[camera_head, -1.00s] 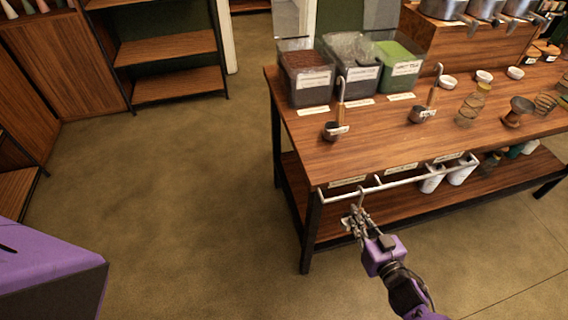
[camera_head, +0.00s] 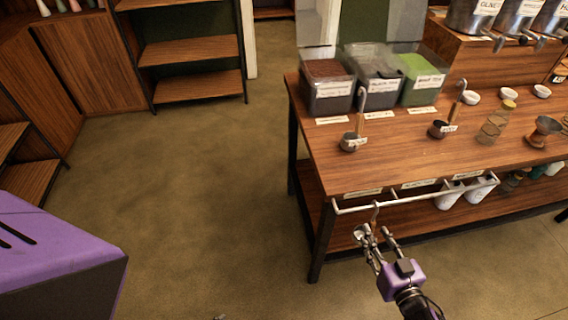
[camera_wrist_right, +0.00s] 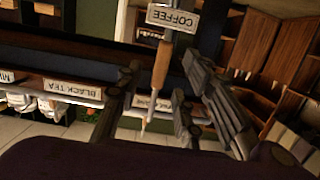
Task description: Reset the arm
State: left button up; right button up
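My right gripper (camera_head: 374,236) is below the front left end of the white rail (camera_head: 415,197) on the table's edge. Its two fingers stand apart in the head view. In the right wrist view, the open fingers (camera_wrist_right: 160,98) stand either side of a slim wooden handle (camera_wrist_right: 160,68) with a COFFEE tag (camera_wrist_right: 172,17). No finger clearly touches the handle. In the head view, a thin piece (camera_head: 376,211) hangs from the rail just above the gripper; its lower part is hard to make out. My left gripper is not in view.
The wooden table (camera_head: 400,160) carries lidded bins (camera_head: 330,88), a hooked scoop (camera_head: 350,140), another scoop (camera_head: 440,128) and small bowls. Shelves (camera_head: 190,50) stand at the back left. The floor (camera_head: 200,200) left of the table is clear.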

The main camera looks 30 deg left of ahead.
jog(key=v, duration=0.9)
jog(key=shift+s+d, duration=0.15)
jog(key=shift+s, duration=0.1)
jog(key=shift+r, duration=0.15)
pick_arm(q)
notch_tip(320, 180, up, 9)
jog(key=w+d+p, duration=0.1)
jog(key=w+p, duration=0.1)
jog(key=p, duration=0.6)
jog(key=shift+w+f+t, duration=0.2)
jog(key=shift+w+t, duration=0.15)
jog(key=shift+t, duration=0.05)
pick_arm(e)
jog(key=s+d+f+m+g+h, duration=0.1)
jog(key=s+d+m+g+h, duration=0.1)
jog(key=s, duration=1.1)
jog(key=s+d+f+m+g+h, duration=0.1)
jog(key=s+d+m+h, duration=0.3)
jog(key=s, duration=0.9)
jog(key=d+g+h, duration=0.1)
jog(key=d+h, duration=0.1)
jog(key=d, duration=0.1)
jog(key=shift+s+m+h, duration=0.25)
jog(key=shift+m+h, duration=0.15)
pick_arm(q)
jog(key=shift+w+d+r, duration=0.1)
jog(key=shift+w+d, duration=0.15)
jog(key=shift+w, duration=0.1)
pick_arm(e)
jog(key=shift+f, duration=0.1)
